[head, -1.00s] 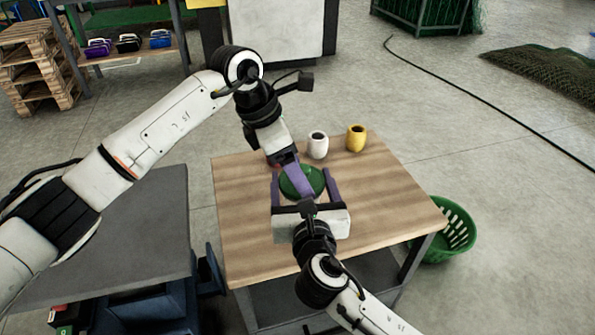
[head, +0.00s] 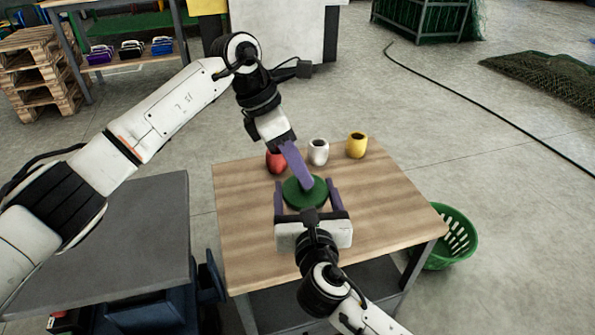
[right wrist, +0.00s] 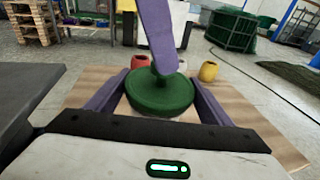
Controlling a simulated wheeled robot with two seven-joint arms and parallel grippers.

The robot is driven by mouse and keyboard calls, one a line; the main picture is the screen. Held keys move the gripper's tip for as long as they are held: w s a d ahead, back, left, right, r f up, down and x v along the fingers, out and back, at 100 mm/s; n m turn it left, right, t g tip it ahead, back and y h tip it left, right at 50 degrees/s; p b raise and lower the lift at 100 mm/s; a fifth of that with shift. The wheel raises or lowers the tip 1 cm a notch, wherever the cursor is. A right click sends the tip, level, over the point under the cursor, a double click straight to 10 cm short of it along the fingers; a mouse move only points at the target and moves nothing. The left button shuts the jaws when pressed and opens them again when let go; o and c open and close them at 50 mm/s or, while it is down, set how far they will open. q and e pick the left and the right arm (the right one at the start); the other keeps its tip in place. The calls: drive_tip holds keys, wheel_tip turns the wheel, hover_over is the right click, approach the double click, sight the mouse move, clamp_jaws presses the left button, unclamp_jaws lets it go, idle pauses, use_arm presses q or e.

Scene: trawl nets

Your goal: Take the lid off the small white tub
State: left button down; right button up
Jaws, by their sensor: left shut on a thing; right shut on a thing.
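The round green lid (head: 292,197) lies level between the fingers of my right gripper (head: 305,182); it also shows in the right wrist view (right wrist: 150,100). My left gripper (head: 304,184) reaches down from above. Its purple fingers are shut on the knob at the middle of the lid. My right gripper comes in from the near side, with one purple finger on each side below the lid's edge, shut on the tub.
A red mug (head: 276,163), a white mug (head: 318,152) and a yellow mug (head: 357,145) stand along the far edge of the wooden table (head: 395,205). The table's right side is clear. A green basket (head: 455,240) stands on the floor to the right.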

use_arm(q)
drive_tip(key=shift+a+f, duration=0.1)
use_arm(e)
drive_tip(key=shift+a+f, duration=0.15)
drive_tip(key=shift+f, duration=0.05)
use_arm(q)
drive_tip(key=shift+s+r+t, duration=0.1)
drive_tip(key=shift+r+t, duration=0.1)
drive_tip(key=shift+t, duration=0.1)
drive_tip(key=shift+r+t, duration=0.35)
drive_tip(key=shift+t, duration=0.05)
drive_tip(key=shift+w+r, duration=0.2)
use_arm(e)
drive_tip(key=shift+s, duration=0.1)
use_arm(q)
drive_tip(key=c, duration=1.4)
unclamp_jaws()
drive_tip(key=shift+f, duration=0.1)
drive_tip(key=shift+s, duration=0.1)
